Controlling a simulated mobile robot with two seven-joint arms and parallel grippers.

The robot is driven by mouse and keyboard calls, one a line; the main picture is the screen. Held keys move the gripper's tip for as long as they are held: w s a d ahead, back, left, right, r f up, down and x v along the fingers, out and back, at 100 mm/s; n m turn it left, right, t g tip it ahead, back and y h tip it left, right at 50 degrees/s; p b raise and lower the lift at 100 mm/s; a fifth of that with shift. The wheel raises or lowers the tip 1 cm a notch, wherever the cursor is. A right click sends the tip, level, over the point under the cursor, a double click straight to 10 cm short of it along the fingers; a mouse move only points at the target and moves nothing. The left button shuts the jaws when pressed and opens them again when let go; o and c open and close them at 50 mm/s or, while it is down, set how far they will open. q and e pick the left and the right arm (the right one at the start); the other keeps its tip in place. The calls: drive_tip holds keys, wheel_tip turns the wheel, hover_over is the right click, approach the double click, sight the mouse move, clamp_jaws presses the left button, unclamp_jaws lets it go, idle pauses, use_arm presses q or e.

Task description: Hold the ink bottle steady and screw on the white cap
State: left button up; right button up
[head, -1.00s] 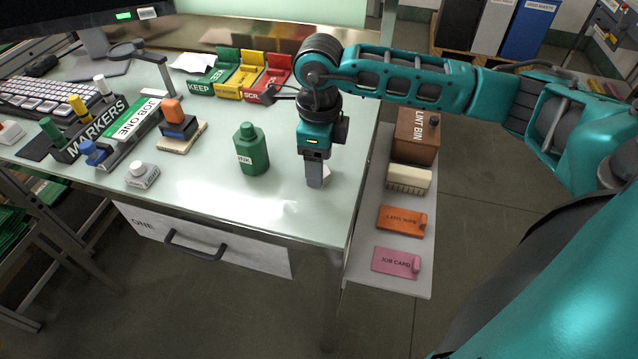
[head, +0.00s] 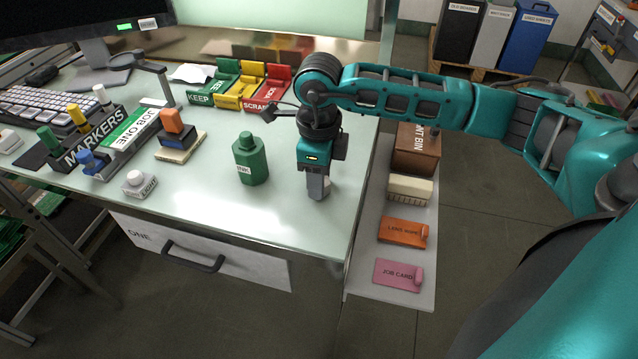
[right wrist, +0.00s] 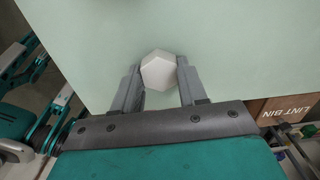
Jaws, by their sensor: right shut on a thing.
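The green ink bottle (head: 250,162) stands upright on the pale desk top, with its narrower green neck bare on top. My right gripper (head: 318,192) points down at the desk just right of the bottle and apart from it. It is shut on the white cap (right wrist: 159,71), a faceted piece between the two fingers in the right wrist view. In the head view only a sliver of the cap (head: 327,184) shows beside the fingers, at about desk height; I cannot tell whether it touches the desk. My left gripper is in neither view.
A small white light switch box (head: 139,185), a stamp on a pad (head: 180,150) and a marker rack (head: 95,147) stand left of the bottle. Coloured trays (head: 240,90) are behind. A side shelf (head: 380,262) holds cards and a bin. The desk's front middle is clear.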

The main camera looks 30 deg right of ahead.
drive_tip(key=shift+c, duration=1.3)
drive_tip(key=shift+r+p, duration=1.7)
drive_tip(key=shift+r, duration=0.85)
